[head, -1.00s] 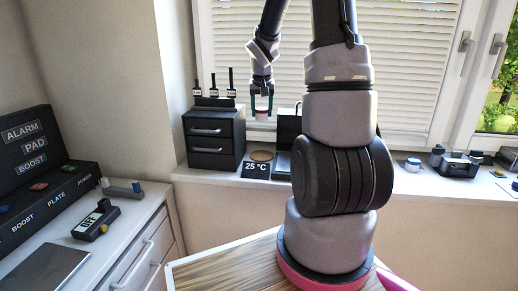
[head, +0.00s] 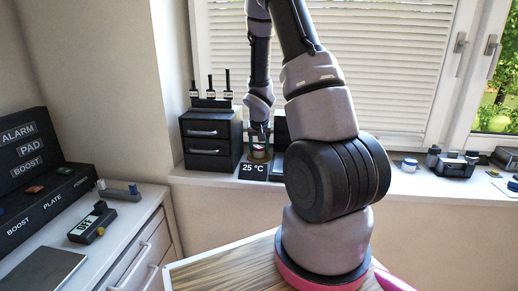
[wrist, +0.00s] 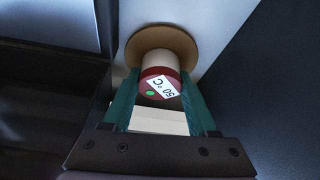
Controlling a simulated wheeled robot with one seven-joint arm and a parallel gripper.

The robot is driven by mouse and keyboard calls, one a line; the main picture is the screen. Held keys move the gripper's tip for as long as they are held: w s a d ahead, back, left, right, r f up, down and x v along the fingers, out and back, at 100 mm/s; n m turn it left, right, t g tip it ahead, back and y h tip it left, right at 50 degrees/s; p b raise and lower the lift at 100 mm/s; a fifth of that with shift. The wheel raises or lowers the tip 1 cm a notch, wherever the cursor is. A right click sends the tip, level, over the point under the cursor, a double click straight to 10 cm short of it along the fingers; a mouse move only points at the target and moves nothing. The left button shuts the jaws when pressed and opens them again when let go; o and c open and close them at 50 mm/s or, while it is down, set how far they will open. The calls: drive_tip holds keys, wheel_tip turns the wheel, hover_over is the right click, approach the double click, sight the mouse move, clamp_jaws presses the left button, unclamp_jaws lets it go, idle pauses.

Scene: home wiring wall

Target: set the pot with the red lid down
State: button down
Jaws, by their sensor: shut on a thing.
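The pot with the red lid (wrist: 160,64) has a cream body, and its lid carries a white label reading 50 °C and a green dot. It also shows small in the head view (head: 259,154). My gripper (wrist: 158,90) is shut on it, with one green finger on each side. In the head view my gripper (head: 260,140) points down at the windowsill. A round cork mat (wrist: 135,46) lies under the pot, behind the 25 °C sign (head: 254,171). I cannot tell whether the pot's base touches the mat.
A dark drawer unit (head: 211,142) with several upright black handles on top stands close left of the pot. A dark object (head: 281,132) stands close on the right, partly hidden by my arm. The blind (head: 390,70) is behind. More items stand further right on the sill.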

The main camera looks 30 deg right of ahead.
drive_tip(key=shift+c, duration=0.9)
unclamp_jaws()
drive_tip(key=shift+f, duration=0.1)
drive_tip(key=s+a+r, duration=0.2)
drive_tip(key=s+r, duration=0.2)
drive_tip(key=r, duration=0.4)
drive_tip(key=s+a+r+t, duration=0.15)
drive_tip(key=s+r, duration=0.25)
drive_tip(key=r, duration=0.4)
drive_tip(key=s+a+r, duration=0.3)
drive_tip(key=s+r, duration=0.1)
drive_tip(key=r, duration=0.4)
drive_tip(key=s+a+r+y, duration=0.2)
drive_tip(key=s+a+r, duration=0.2)
drive_tip(key=s, duration=0.3)
drive_tip(key=s+a+r+n+t+y, duration=0.1)
drive_tip(key=s+a+r+y, duration=0.1)
drive_tip(key=s+a+r, duration=0.3)
drive_tip(key=s, duration=0.3)
drive_tip(key=shift+r, duration=0.15)
drive_tip(key=shift+w+t, duration=0.1)
drive_tip(key=shift+t, duration=0.15)
